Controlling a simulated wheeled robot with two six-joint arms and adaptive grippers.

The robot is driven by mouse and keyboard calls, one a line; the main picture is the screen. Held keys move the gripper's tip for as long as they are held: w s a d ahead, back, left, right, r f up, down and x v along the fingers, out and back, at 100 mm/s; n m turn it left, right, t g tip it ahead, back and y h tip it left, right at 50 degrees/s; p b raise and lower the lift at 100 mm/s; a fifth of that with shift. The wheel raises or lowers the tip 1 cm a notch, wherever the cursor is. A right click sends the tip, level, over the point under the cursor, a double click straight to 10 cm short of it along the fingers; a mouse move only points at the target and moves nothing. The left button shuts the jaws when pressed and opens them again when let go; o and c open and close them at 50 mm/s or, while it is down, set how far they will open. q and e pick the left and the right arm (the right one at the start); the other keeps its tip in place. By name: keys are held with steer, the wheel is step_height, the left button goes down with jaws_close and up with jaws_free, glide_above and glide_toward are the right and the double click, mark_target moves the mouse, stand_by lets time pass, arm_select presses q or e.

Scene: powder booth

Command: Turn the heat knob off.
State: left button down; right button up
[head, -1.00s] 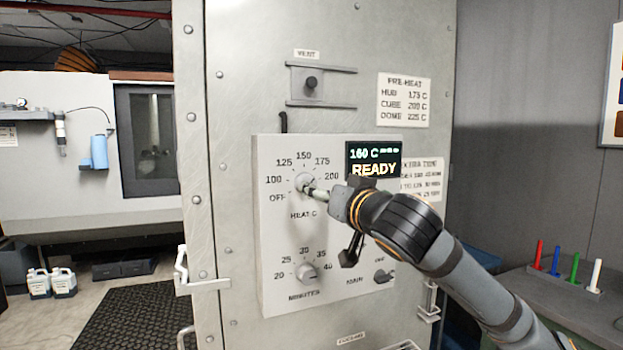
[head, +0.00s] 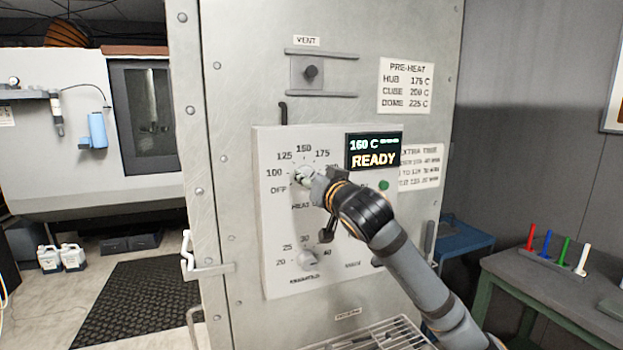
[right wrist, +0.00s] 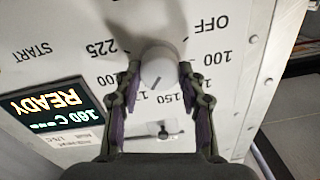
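The heat knob (head: 303,177) is a pale round dial on the white control panel (head: 276,226), with OFF, 100, 125, 150 and 175 printed around it. In the right wrist view the knob (right wrist: 158,69) shows upside down, its dark pointer line toward the 150 mark. My right gripper (right wrist: 159,72) has one fingertip on each side of the knob, and both appear to touch it. In the head view my right gripper (head: 309,180) covers part of the knob. The display (head: 373,151) reads 160 C and READY. My left gripper is not in view.
The minutes knob (head: 304,259) sits below on the same panel. A vent slide (head: 311,72) is above it. A wire rack (head: 375,336) juts out below the panel. A bench with colored sticks (head: 547,268) stands at right.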

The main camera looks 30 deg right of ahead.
steer(key=c, duration=0.5)
steer(key=shift+r+n, duration=0.1)
steer(key=shift+n, duration=0.2)
steer(key=shift+r+n+p, duration=0.1)
steer(key=shift+n+p, duration=0.6)
steer(key=shift+n, duration=0.2)
steer(key=shift+a+f+n+h+p, duration=0.15)
steer(key=shift+n+p, duration=2.75)
steer(key=shift+n, duration=1.85)
steer(key=shift+d+f+n+h+p, duration=0.1)
steer(key=shift+f+n+p, duration=0.1)
steer(key=shift+n+p, duration=3.65)
steer(key=shift+a+f+n+h+p, duration=0.15)
steer(key=shift+n+p, duration=1.75)
steer(key=shift+n, duration=4.1)
